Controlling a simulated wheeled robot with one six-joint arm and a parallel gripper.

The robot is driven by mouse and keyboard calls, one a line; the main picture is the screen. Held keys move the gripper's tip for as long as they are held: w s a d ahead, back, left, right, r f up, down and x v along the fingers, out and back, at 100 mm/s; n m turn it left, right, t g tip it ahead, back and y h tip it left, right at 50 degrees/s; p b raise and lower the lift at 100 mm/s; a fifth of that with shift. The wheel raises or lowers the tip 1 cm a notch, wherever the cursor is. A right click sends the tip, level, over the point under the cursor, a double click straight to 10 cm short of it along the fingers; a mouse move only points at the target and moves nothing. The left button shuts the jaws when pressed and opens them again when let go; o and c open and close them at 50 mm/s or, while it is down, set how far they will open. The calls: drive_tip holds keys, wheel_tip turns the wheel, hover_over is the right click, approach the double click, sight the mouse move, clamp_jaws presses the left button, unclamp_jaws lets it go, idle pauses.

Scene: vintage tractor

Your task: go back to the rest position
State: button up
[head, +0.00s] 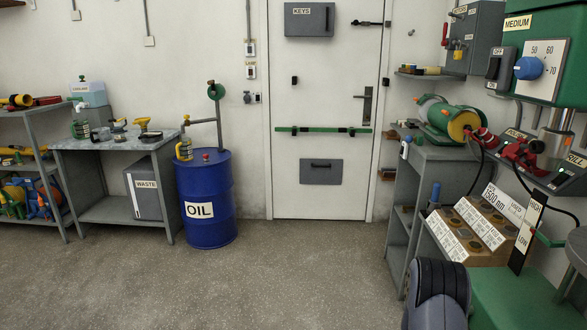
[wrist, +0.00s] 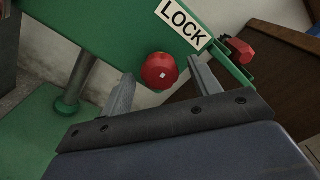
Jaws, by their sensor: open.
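My gripper (wrist: 160,68) shows in the wrist view, its two grey fingers apart with nothing held between them. A round red knob (wrist: 159,72) on a green machine part (wrist: 110,25) appears in the gap between the fingertips. I cannot tell whether the fingers touch it. A white LOCK label (wrist: 183,20) is on the green part above the knob. I cannot make out my gripper in the head view.
In the head view, a blue OIL drum (head: 205,210) stands by a grey workbench (head: 95,145) at left. A white door (head: 340,190) is at the back. Green machinery (head: 565,35) and a grey stand (head: 400,200) crowd the right. The middle floor (head: 290,280) is clear.

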drive_tip(key=w+a, duration=0.1)
drive_tip(key=a, duration=0.9)
drive_tip(key=shift+m, duration=0.4)
drive_tip(key=d, duration=0.7)
drive_tip(key=s+d, duration=0.1)
drive_tip(key=d, duration=0.2)
drive_tip(key=shift+d+f+b, duration=0.15)
drive_tip(key=shift+d+b, duration=0.2)
drive_tip(key=shift+d, duration=0.05)
drive_tip(key=m+b, duration=0.9)
drive_tip(key=m, duration=0.8)
drive_tip(key=shift+w+a+m, duration=0.1)
drive_tip(key=shift+m, duration=0.3)
drive_tip(key=shift+a, duration=0.1)
